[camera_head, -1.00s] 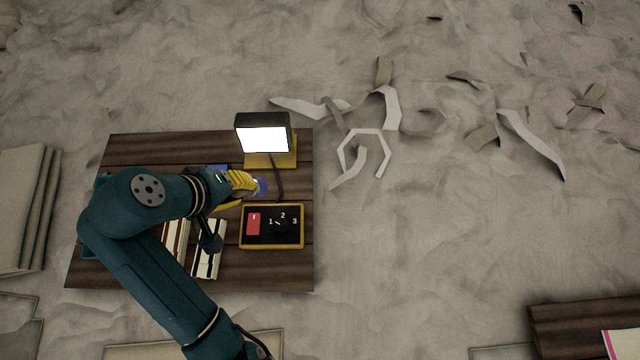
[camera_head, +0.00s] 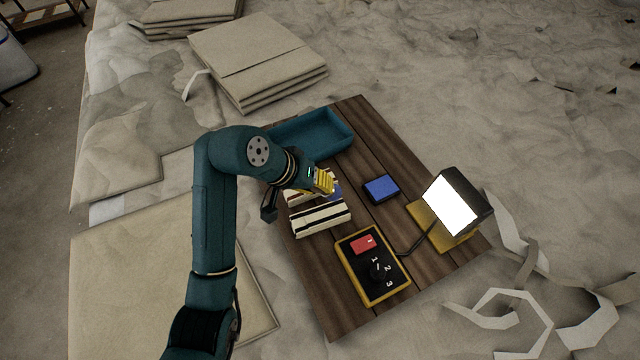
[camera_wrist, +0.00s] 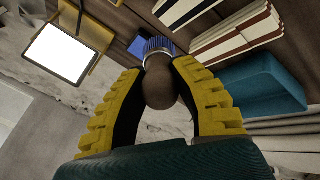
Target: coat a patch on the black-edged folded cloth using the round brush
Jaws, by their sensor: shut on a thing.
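My gripper (camera_head: 326,183) has yellow fingers shut on the round brush, whose brown rounded handle (camera_wrist: 160,88) sits between them in the wrist view. Its blue bristles (camera_wrist: 158,44) point away from me, and they show in the head view (camera_head: 336,191). The black-edged folded cloth (camera_head: 322,219) lies on the wooden board, just in front of the gripper in the head view. It shows at the top of the wrist view (camera_wrist: 186,10). The brush appears above or beside the folded cloths; I cannot tell whether it touches one.
A second folded cloth (camera_wrist: 238,37) with reddish-brown edges lies beside the black-edged one, partly hidden by my gripper. A teal tray (camera_head: 345,130), a blue block (camera_head: 381,189), a lit lamp (camera_head: 450,205) and a dial box (camera_head: 352,276) share the board (camera_head: 312,282).

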